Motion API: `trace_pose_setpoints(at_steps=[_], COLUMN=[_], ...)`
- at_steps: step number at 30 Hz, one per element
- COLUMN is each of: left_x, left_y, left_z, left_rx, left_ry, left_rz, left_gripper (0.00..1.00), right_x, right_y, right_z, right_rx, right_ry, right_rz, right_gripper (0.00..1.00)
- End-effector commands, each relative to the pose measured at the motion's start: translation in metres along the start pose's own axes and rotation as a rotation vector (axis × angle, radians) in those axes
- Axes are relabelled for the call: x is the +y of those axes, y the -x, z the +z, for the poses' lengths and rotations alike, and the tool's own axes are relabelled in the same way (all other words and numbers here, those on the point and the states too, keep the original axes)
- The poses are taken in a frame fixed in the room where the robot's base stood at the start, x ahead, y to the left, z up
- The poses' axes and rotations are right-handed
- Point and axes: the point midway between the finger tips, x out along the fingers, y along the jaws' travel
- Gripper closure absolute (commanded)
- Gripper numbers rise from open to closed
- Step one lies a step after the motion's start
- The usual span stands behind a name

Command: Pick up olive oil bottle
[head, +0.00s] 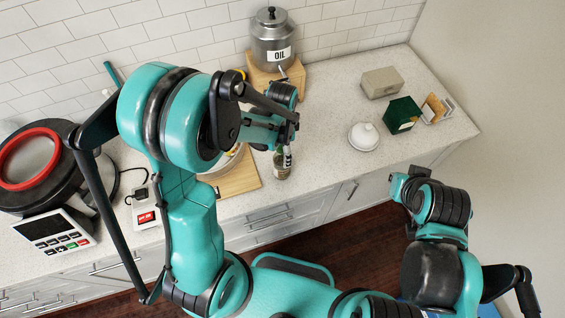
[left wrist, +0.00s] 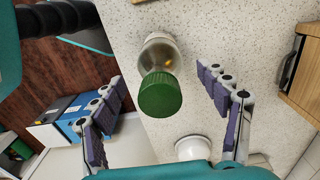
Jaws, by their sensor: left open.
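The bottle (head: 282,166) stands on the counter near its front edge in the head view. In the left wrist view the bottle (left wrist: 160,49) has a green cap and clear glass, seen from above. My left gripper (head: 287,146) is over the bottle in the head view and hides its top. In the left wrist view my left gripper (left wrist: 163,92) is open, with one finger on each side of the bottle and a gap on both sides. My right arm shows at the right of the head view, but its gripper cannot be made out.
A white lidded dish (head: 364,136), a green box (head: 402,114) and a grey box (head: 381,82) stand to the right. A scale (head: 53,231) and a round black appliance are at left.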

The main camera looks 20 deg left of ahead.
Motion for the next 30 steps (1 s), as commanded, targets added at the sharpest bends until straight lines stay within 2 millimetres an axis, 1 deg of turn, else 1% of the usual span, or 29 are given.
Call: trace_pose_setpoints(at_steps=[1, 3, 11, 12, 14, 15, 17, 18, 19, 20, 30], left_x=[-0.0003, -0.0002, 0.0001, 0.0001, 0.0001, 0.0001, 0.0001, 0.0001, 0.0001, 0.0001, 0.0001], left_y=[-0.0073, -0.0128, -0.0145, -0.0144, -0.0144, -0.0144, -0.0144, -0.0144, -0.0144, -0.0144, -0.0116], left_z=[-0.0001, -0.0001, 0.0002, 0.0002, 0.0001, 0.0001, 0.0001, 0.0001, 0.0001, 0.0001, 0.0001], left_rx=[0.0, 0.0, 0.0, 0.0, 0.0, 0.0, 0.0, 0.0, 0.0, 0.0, 0.0], left_ry=[0.0, 0.0, 0.001, 0.001, 0.001, 0.001, 0.001, 0.001, 0.001, 0.001, 0.001], left_rz=[0.0, 0.0, 0.0, 0.0, 0.0, 0.0, 0.0, 0.0, 0.0, 0.0, 0.0], left_gripper=[0.25, 0.25, 0.25, 0.35, 0.51, 0.62, 0.78, 0.88, 0.96, 1.0, 1.0], right_x=[0.0, 0.0, 0.0, 0.0, 0.0, 0.0, 0.0, 0.0, 0.0, 0.0, 0.0], right_y=[-0.0012, -0.0015, -0.0013, -0.0013, -0.0013, -0.0013, -0.0013, -0.0013, -0.0013, -0.0013, -0.001], right_z=[0.0008, 0.001, 0.0009, 0.0009, 0.0009, 0.0009, 0.0009, 0.0009, 0.0009, 0.0009, 0.0007], right_rx=[0.0, 0.0, 0.0, 0.0, 0.0, 0.0, 0.0, 0.0, 0.0, 0.0, 0.0], right_ry=[0.0, 0.0, 0.0, 0.0, 0.0, 0.0, 0.0, 0.0, 0.0, 0.0, 0.0], right_rz=[0.0, 0.0, 0.0, 0.0, 0.0, 0.0, 0.0, 0.0, 0.0, 0.0, 0.0], right_gripper=[1.0, 1.0, 1.0, 1.0, 1.0, 1.0, 1.0, 1.0, 1.0, 1.0, 1.0])
